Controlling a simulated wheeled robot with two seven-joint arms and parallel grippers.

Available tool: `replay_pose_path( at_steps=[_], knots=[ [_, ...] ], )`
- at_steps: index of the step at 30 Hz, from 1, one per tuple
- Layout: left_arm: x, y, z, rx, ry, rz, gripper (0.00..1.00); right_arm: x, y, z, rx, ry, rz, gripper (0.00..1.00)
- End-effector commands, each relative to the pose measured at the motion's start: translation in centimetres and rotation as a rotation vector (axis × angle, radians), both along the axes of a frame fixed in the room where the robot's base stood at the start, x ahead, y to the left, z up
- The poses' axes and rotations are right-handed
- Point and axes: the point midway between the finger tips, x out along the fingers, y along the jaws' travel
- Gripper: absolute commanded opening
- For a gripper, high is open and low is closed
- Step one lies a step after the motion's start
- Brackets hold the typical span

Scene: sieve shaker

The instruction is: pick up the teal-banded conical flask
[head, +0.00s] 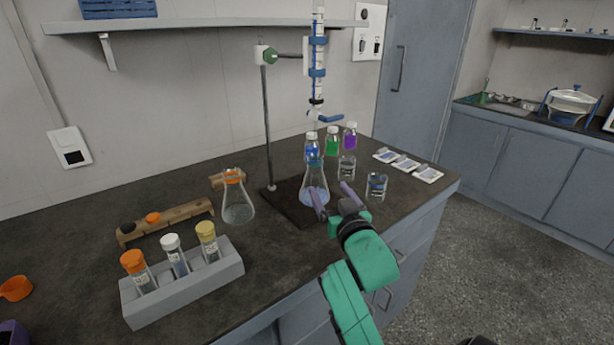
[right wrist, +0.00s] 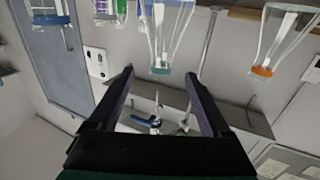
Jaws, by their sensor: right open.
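The teal-banded conical flask (head: 312,187) stands upright on the dark base plate of the burette stand, below the burette, with pale liquid low inside. My right gripper (head: 335,200) is open and empty at its near right side; one finger overlaps the flask's lower edge in the head view. In the right wrist view, the scene appears upside down. The flask (right wrist: 165,30) and its teal band lie just beyond my open right fingertips (right wrist: 160,78), not between the fingers. I cannot tell whether a finger touches the glass. My left gripper is not in view.
The burette (head: 318,60) and stand rod (head: 267,130) rise behind the flask. Reagent bottles (head: 332,142) and two beakers (head: 376,186) stand close behind and right. An orange-banded flask (head: 237,208) stands left; a grey vial rack (head: 190,287) is front left. Counter between is clear.

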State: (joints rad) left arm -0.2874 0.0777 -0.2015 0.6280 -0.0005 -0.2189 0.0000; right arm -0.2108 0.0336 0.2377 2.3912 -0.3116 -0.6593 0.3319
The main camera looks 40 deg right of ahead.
Motion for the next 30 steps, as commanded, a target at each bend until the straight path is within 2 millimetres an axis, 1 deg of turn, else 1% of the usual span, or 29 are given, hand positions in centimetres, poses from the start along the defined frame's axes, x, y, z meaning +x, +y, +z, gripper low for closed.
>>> replay_pose_path(
  at_steps=[2,5,10,13,17,21,24,27,30],
  knots=[
    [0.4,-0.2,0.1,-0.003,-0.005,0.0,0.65,0.2,-0.1,0.0,0.0,0.001,0.001,0.82],
    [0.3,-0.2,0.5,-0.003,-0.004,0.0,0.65,1.6,-0.7,0.2,-0.001,0.0,0.001,0.82],
    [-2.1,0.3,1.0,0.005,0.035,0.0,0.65,5.8,-2.5,0.2,-0.001,0.0,0.0,0.82],
    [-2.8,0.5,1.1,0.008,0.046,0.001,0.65,7.7,-3.3,0.1,0.0,0.002,0.0,0.82],
    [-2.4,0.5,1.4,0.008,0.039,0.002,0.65,9.1,-3.9,0.1,0.001,0.002,0.0,0.82],
    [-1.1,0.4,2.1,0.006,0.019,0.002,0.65,11.6,-4.6,0.3,0.002,0.002,0.001,0.82],
    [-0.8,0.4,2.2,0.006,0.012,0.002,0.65,13.0,-5.3,0.1,0.0,0.003,0.001,0.82],
    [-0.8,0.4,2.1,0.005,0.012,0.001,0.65,13.5,-5.5,0.0,0.0,0.002,0.001,0.82],
    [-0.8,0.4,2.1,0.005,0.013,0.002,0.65,13.5,-5.5,0.0,0.0,0.003,0.001,0.82]
  ],
)
